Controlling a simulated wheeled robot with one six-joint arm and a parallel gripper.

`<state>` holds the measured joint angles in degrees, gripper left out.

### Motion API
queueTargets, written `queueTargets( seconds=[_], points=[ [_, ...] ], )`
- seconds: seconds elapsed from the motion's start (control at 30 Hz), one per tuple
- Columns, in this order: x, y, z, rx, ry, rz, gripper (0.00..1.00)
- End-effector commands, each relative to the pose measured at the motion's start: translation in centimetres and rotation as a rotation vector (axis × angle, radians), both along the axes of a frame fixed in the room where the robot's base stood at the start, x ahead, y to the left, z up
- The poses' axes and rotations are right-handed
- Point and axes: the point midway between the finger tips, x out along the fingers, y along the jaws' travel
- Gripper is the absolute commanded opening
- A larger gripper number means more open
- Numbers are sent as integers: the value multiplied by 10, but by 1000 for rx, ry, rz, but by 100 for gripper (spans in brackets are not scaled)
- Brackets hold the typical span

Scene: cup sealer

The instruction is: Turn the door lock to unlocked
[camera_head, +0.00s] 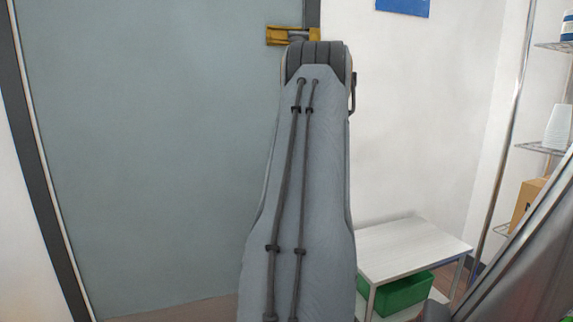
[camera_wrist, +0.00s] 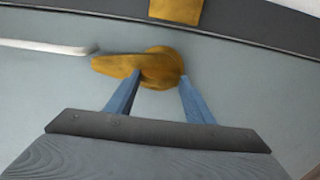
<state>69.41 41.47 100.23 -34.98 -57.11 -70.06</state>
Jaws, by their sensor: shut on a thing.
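The door lock is a brass thumbturn with a round base and a lever pointing left, seen in the wrist view (camera_wrist: 118,65). My gripper (camera_wrist: 160,77) has its two blue fingers on either side of the brass knob, shut on it. The fingertips are partly hidden by the brass. In the head view, brass lock parts (camera_head: 275,36) show at the door edge above my arm. My arm hides the gripper and the rest of the lock there. The grey-blue door (camera_head: 140,150) appears closed against its frame.
A brass plate (camera_wrist: 177,9) sits on the dark frame beside the lock. A pale bar (camera_wrist: 45,46) lies left of the lock. A white low table (camera_head: 410,247) with a green bin (camera_head: 402,292) and a wire shelf (camera_head: 540,147) stand right.

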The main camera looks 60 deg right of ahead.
Motion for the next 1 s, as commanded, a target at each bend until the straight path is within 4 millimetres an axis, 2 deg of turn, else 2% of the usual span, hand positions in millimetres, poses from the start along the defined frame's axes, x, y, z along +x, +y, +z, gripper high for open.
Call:
queueTargets(
  seconds=[0.1, 0.13, 0.23, 0.57, 1.0],
  points=[
    [0, 0, 0, -2, 3, 0, 8],
    [0, 0, 0, -2, 3, 0, 52],
    [0, 0, 0, -1, 2, 0, 67],
    [-2, 2, 0, 0, 0, 0, 67],
    [-50, 41, 0, 0, 1, -2, 67]
  ],
)
